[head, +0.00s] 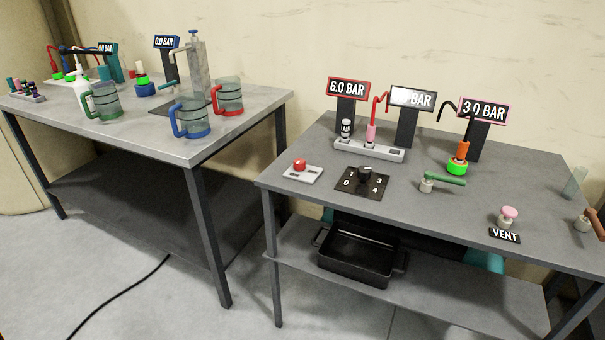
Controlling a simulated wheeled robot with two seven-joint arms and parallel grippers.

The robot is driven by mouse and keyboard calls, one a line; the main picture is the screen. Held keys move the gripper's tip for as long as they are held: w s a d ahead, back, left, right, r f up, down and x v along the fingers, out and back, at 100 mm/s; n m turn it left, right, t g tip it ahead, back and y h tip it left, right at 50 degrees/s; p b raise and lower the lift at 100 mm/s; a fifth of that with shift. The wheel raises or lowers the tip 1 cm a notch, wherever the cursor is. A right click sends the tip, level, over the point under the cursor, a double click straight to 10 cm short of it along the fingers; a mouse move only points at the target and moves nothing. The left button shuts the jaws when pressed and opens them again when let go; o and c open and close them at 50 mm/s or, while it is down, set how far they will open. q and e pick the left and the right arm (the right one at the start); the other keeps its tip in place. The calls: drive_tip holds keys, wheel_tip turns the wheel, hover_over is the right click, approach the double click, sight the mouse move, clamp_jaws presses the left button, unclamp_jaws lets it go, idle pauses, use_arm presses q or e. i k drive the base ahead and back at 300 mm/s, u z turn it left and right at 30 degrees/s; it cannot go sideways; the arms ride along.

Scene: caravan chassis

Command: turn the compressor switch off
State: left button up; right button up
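No label in the head view names the compressor switch. On the right table (460,210), a red knob or button (299,165) sits on a small light grey plate (312,176) near the left edge. Beside it is a black rotary knob (364,173) on a dark plate (350,189) with numbers including 0, 3 and 4; its pointing direction is too small to tell. Behind them stand a red-framed 6.0 BAR display (347,88), a glare-covered display (412,98) and a pink-framed 3.0 BAR display (483,109). Neither of my grippers is in view.
A green-handled valve (443,183), a pink VENT knob (508,215) and a grey holder (368,150) share the right table. A black tray (358,257) sits on its shelf. The left table (250,106) holds several mugs. A gap separates the tables.

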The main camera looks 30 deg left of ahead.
sight(300, 164)
drive_tip(key=z, duration=0.05)
drive_tip(key=k, duration=0.5)
drive_tip(key=u, duration=1.4)
drive_tip(key=i, duration=1.9)
drive_tip(key=z, duration=0.75)
